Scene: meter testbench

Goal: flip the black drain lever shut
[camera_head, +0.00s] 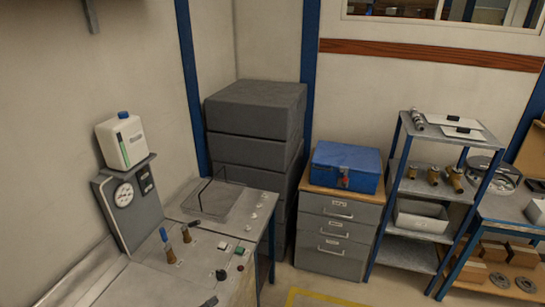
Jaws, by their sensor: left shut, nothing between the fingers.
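Two small brass valves stand on the grey testbench (232,236). The rear one carries the black drain lever (195,223), which looks tilted to the right rather than upright; its exact angle is too small to tell. The front one has a blue lever (164,235) standing up. A small dark tip at the bottom edge, which seems to be my left gripper (208,301), is shut and empty, in front of the valves and apart from them. Most of it is cut off by the frame. My right gripper is not in view.
A gauge panel (130,200) with a white bottle (121,140) on top stands left of the valves. A thin wire frame (213,196) is behind them. Knobs and buttons (224,245) lie to the right. Drawers, a blue box (345,166) and shelves stand farther off.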

